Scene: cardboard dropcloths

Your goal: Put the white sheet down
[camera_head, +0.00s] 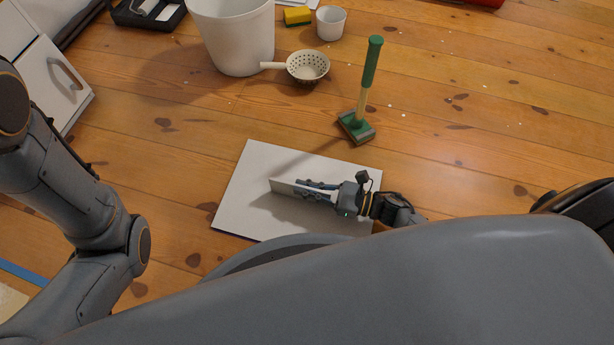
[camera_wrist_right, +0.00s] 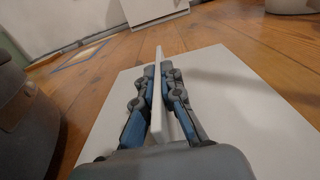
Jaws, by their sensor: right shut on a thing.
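My right gripper (camera_head: 304,187) is shut on a thin white sheet (camera_head: 281,188), held on edge over a large flat white board (camera_head: 255,165). In the right wrist view, the sheet (camera_wrist_right: 158,110) stands upright between the two fingers (camera_wrist_right: 158,76) of the gripper. The board (camera_wrist_right: 225,75) lies below it, flat on the wooden floor. I cannot tell whether the sheet's lower edge touches the board. My left arm shows at the left of the head view, but its gripper is not seen.
A green mallet (camera_head: 357,125) stands head-down just beyond the board. A white cabinet (camera_head: 45,85) is at left. Floor right of the mallet is clear.

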